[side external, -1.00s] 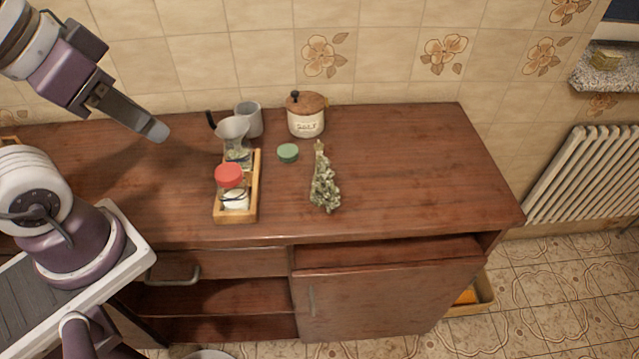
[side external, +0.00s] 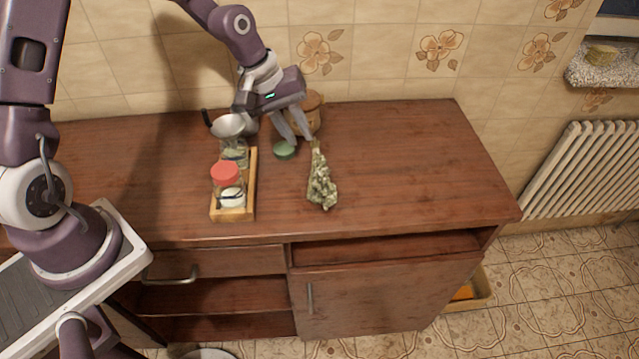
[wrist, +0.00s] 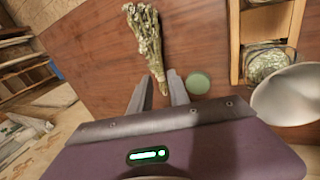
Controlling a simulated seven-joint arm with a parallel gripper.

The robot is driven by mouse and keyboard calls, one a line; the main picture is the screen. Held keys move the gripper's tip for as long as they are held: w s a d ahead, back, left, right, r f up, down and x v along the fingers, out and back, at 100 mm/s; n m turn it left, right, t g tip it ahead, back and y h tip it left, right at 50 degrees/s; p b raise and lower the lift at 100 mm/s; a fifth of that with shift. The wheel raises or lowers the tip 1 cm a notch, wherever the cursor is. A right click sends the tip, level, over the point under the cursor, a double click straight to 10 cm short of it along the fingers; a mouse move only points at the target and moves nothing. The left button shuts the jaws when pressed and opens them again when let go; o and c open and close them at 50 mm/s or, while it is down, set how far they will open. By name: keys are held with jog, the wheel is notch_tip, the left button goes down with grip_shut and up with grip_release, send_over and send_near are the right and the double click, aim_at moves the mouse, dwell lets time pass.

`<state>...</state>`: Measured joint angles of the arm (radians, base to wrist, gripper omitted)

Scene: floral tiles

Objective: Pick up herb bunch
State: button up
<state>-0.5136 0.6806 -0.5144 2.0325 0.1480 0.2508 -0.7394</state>
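The herb bunch (side external: 322,182) is a grey-green leafy bundle with its stems bound at the back end. It lies flat on the wooden counter, leaves toward the front edge. My gripper (side external: 296,138) is over the back of the counter, just behind and left of the stem end, with its fingers apart and nothing between them. In the wrist view the herb bunch (wrist: 147,32) lies beyond the fingertips, its stem end pointing to the gap between the fingers of my gripper (wrist: 161,80). The height of the fingertips above the counter is hard to tell.
A green lid (side external: 284,150) lies close to my fingers. A salt canister (side external: 314,104) stands behind, partly hidden by my gripper. A wooden rack (side external: 252,185) holds a red-capped jar (side external: 226,174) and a glass jar, with a metal funnel (side external: 228,124) above. The counter's right side is clear.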

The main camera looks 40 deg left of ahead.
aim_at(316, 161)
jog(key=shift+n, duration=0.3)
jog(key=x, duration=0.8)
jog(key=shift+d+f, duration=0.1)
jog(key=shift+d, duration=0.35)
grip_shut()
